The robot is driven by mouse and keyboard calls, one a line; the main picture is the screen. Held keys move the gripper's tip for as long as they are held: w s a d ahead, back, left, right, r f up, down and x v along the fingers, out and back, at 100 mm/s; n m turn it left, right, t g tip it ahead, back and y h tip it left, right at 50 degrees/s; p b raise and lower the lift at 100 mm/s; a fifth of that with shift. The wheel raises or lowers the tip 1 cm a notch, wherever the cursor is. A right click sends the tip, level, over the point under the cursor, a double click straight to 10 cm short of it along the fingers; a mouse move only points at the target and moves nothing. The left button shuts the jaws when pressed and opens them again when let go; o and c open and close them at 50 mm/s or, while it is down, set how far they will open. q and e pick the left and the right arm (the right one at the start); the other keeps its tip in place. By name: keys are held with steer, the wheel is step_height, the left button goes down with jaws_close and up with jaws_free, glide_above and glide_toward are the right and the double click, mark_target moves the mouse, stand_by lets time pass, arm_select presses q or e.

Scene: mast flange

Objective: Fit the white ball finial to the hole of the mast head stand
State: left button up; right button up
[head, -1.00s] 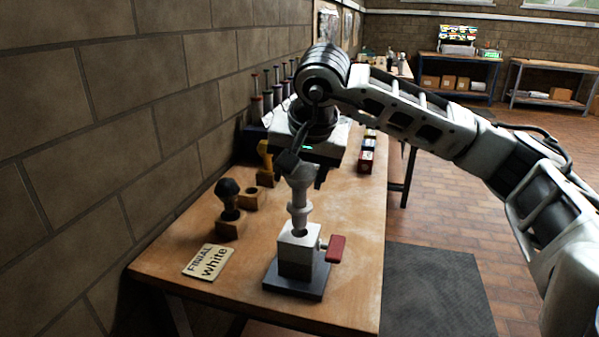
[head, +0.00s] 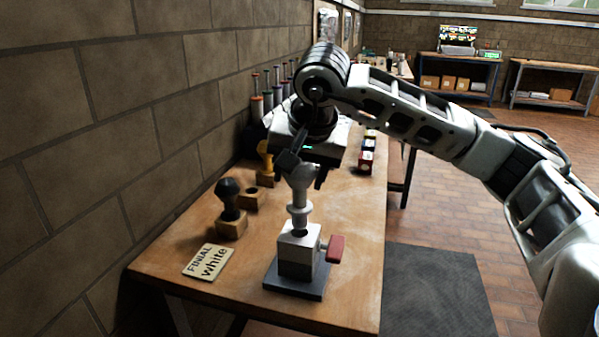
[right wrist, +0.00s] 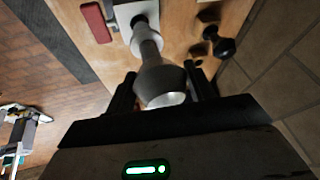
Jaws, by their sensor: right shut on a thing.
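The white ball finial (head: 300,192) hangs upright below my right gripper (head: 300,172), ball end up. The gripper is shut on its ball, as the right wrist view also shows the finial (right wrist: 160,78) between the two fingers. The mast head stand (head: 296,262) is a light block on a dark base plate, with a red handle (head: 336,249) on its right side. The finial's lower end is at the dark hole in the block's top. I cannot tell whether its tip is inside the hole. My left gripper is not in view.
A black finial (head: 229,198) stands in a wooden block at the left, with an empty wooden block (head: 251,197) and a yellow finial (head: 265,160) behind. A "FINIAL white" card (head: 207,262) lies at front left. The brick wall runs along the left edge of the table.

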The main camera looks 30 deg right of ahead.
mark_target(302, 190)
steer(key=shift+f+b, duration=0.8)
steer(key=shift+f, duration=0.2)
steer(key=shift+f+b, duration=0.3)
steer(key=shift+f+b, duration=0.85)
steer(key=shift+f, duration=0.2)
steer(key=shift+f, duration=0.35)
steer(key=o, duration=1.4)
steer(key=shift+r, duration=0.1)
steer(key=shift+o, duration=0.2)
